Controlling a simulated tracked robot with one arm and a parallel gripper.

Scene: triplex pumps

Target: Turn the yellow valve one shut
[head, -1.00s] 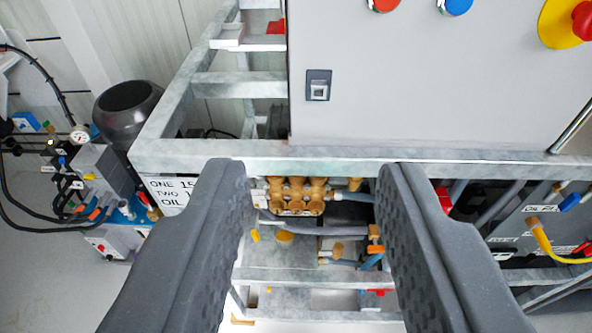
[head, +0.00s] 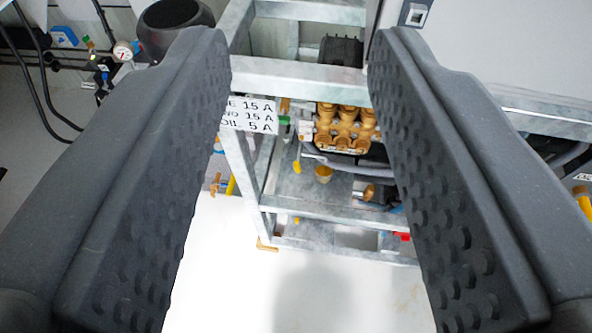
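My gripper (head: 300,52) is open and empty, with two dark grey, studded fingers wide apart at left and right. Between them, farther off, is a brass triplex pump (head: 345,128) in a galvanised frame. A small yellow handle (head: 297,167) shows left of and below the pump. A yellow lever (head: 231,185) stands beside a brass fitting (head: 215,184) left of the frame leg, next to the left finger's edge, which may hide part of it. I cannot tell which yellow piece is valve one, or its turn position. Neither is touched by my gripper.
A white label sign (head: 250,115) hangs on the frame's left corner. A grey cabinet (head: 470,60) is at upper right. A dark round vessel (head: 175,22), a gauge (head: 124,50) and black hoses are at upper left. The pale floor (head: 300,290) in front is clear.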

